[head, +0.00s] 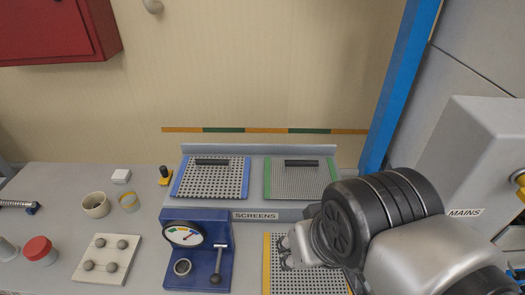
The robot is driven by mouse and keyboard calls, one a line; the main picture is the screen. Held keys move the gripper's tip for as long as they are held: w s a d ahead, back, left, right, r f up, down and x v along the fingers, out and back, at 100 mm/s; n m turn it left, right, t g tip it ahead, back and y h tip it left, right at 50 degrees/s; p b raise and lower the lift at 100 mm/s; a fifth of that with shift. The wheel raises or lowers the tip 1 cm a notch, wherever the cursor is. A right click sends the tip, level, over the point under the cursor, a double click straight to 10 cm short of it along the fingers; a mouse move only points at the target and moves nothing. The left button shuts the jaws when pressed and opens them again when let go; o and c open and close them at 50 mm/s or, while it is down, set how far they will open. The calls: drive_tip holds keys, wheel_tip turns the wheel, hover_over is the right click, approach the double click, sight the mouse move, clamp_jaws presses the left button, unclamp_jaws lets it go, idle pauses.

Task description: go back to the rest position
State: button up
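My arm comes in from the lower right, with its dark round joint and silver links in front of the bench. The silver end of my arm, toward my gripper (292,249), is over a yellow-edged perforated screen (279,277). My fingertips cannot be made out, so I cannot tell whether they are open or shut, or whether they touch the screen. My arm hides the right part of this screen.
A rack labelled SCREENS (255,216) holds a blue-edged screen (211,178) and a green-edged screen (300,180). A blue gauge device (209,255) stands left of my arm. A grey MAINS cabinet (470,160) and blue post (398,85) are at right. Cups, a plate and a red-topped item are left.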

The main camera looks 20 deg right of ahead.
drive_tip(key=shift+s+a+r+n, duration=0.1)
drive_tip(key=shift+s+n, duration=0.15)
drive_tip(key=shift+n, duration=0.05)
wheel_tip(320, 180, down, 2)
drive_tip(key=shift+f+b, duration=0.15)
drive_tip(key=shift+b, duration=1)
